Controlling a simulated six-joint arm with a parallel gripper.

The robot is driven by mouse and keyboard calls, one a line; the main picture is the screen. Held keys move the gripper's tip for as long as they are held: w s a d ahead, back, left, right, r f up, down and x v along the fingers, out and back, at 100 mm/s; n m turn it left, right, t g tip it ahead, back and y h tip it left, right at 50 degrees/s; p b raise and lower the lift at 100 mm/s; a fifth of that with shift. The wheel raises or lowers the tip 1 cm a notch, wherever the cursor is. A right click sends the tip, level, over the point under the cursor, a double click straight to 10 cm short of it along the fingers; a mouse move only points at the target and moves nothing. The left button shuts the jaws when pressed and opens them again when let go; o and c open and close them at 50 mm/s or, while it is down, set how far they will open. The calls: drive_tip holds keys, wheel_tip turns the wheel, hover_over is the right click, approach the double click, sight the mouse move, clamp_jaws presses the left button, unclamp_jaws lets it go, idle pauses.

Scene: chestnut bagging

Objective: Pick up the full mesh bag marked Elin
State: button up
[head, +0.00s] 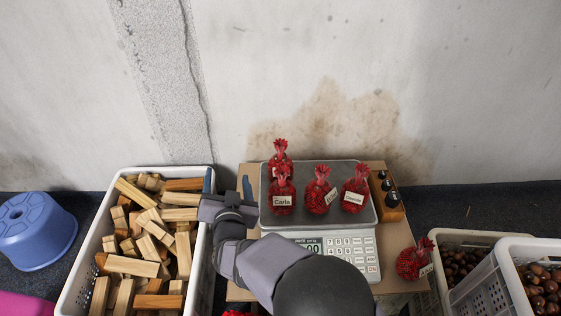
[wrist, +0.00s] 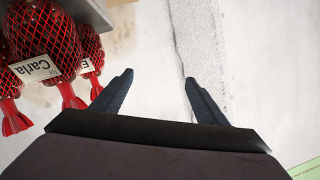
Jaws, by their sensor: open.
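Several red mesh bags full of chestnuts stand on the scale in the head view. The front left bag (head: 283,200) is marked Carla; it also shows in the wrist view (wrist: 60,40). In the wrist view, a bag beside Carla (wrist: 92,50) has a partly covered label starting with "E"; the rest is not readable. My gripper (head: 228,185) is open and empty, left of the scale and apart from the bags. Its fingers (wrist: 159,78) have only wall between them in the wrist view.
The scale (head: 264,190) carries two more bags, a middle one (head: 318,198) and a right one (head: 355,192). Weights in a wooden block (head: 392,212) stand to its right. A bag (head: 411,264) lies further right, near chestnut crates (head: 490,300). A wood-filled crate (head: 96,226) is left.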

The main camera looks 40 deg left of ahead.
drive_tip(key=s+a+r+n+g+p, duration=0.1)
drive_tip(key=s+a+r+g+p, duration=0.2)
drive_tip(key=g+p, duration=0.2)
drive_tip(key=w+d+r+m+t+h+p, duration=0.1)
drive_tip(key=w+d+r+m+h+p, duration=0.15)
drive_tip(key=w+d+h+p, duration=0.35)
drive_tip(key=w+d+r+m+t+h+p, duration=0.15)
drive_tip(key=w+d+r+h, duration=0.25)
drive_tip(key=w+d, duration=0.45)
drive_tip(key=n+t+y+b, duration=0.1)
drive_tip(key=n+y+b, duration=0.15)
drive_tip(key=b, duration=0.45)
approach(282, 153)
drive_tip(key=x, duration=0.4)
drive_tip(key=shift+f, duration=0.1)
drive_tip(key=shift+x, duration=1.05)
drive_tip(key=shift+f, duration=0.1)
